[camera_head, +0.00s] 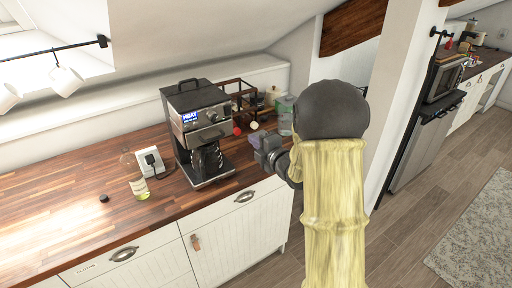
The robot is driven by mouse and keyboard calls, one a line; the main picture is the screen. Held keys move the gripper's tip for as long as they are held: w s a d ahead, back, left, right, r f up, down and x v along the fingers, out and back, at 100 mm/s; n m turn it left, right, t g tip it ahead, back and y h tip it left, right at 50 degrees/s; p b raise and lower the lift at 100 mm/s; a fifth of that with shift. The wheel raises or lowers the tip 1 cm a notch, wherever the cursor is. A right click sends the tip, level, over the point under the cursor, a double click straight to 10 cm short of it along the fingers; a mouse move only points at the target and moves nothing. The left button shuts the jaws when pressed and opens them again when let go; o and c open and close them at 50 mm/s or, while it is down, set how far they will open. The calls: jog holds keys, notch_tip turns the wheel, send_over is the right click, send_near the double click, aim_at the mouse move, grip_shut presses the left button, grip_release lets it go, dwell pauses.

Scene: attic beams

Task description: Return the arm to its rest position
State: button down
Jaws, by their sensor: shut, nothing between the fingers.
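My arm (335,200) rises from the bottom of the view in a yellowish cover, with a dark rounded joint on top. My gripper (264,148) shows small and grey to the left of that joint, over the front right part of the wooden counter. It is shut and empty. Its fingertips are small and partly hidden by the hand.
A black coffee machine (199,125) stands on the counter (70,180), left of my gripper. A glass jar (286,112) stands behind my gripper. Floor (410,225) is open at right.

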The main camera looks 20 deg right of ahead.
jog(key=shift+s, duration=0.1)
dwell(0.3)
jog(key=s+a+f+m+g+h, duration=0.1)
jog(key=s+f+m+g, duration=0.2)
jog(key=s+m, duration=0.4)
jog(key=s+a+f+m+g+h, duration=0.1)
jog(key=s+m+g, duration=0.5)
jog(key=s, duration=0.6)
jog(key=s+a+f+m+g+h, duration=0.2)
jog(key=s+f+m+g+h, duration=0.1)
jog(key=s+m, duration=0.5)
jog(key=shift+s+f+m+g, duration=0.3)
jog(key=shift+s+f+g, duration=0.4)
jog(key=shift+f+g, duration=0.15)
